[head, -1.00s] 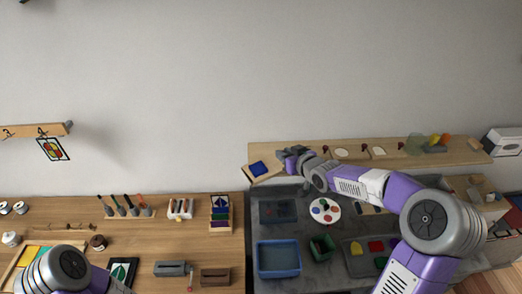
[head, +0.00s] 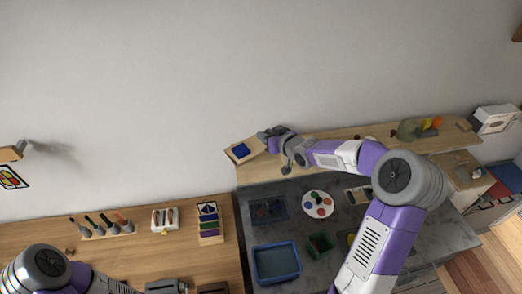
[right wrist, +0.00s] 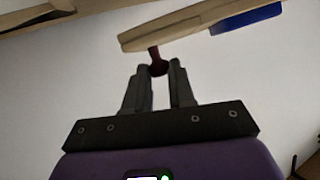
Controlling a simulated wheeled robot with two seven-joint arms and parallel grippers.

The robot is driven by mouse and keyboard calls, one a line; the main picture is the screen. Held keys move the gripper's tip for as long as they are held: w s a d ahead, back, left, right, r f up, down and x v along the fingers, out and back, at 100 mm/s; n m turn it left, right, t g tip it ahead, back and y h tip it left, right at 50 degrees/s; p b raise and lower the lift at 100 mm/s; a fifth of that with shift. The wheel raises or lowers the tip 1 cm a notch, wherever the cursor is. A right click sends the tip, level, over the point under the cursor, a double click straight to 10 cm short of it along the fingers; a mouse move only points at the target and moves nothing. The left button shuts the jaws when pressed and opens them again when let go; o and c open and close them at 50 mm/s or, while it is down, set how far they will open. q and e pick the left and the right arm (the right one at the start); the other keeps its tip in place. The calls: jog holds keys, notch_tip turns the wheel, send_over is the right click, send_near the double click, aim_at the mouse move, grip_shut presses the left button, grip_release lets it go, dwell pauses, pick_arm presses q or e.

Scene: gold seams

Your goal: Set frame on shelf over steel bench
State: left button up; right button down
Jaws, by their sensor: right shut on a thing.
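The frame (head: 256,146) is a light wooden panel with a blue square. In the head view it is tilted, over the left end of the wooden shelf (head: 260,171); I cannot tell whether it touches the shelf. My right gripper (head: 267,139) is at its right side. In the right wrist view the fingers (right wrist: 159,72) are shut on the dark red knob of the frame (right wrist: 185,25), and part of the blue square shows at its right. The grey steel bench (head: 290,215) lies below the shelf. My left arm shows at bottom left, but its gripper is out of view.
Fruit-like pieces (head: 425,124) and a white box (head: 495,118) stand toward the shelf's right end. On the bench are a blue tub (head: 276,263), a white palette (head: 318,204) and a green box (head: 319,244). The shelf's left part looks clear.

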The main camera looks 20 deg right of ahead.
pick_arm(q)
jog(key=shift+s+f, duration=0.1)
pick_arm(e)
jog(key=shift+f, duration=0.55)
pick_arm(q)
jog(key=shift+f, duration=0.15)
pick_arm(e)
notch_tip(320, 180, down, 4)
jog(key=shift+f, duration=0.1)
jog(key=c, duration=0.9)
grip_release()
jog(key=shift+c, duration=0.2)
pick_arm(q)
jog(key=shift+r+p, duration=0.65)
jog(key=shift+r, duration=0.1)
pick_arm(e)
jog(key=v, duration=1.2)
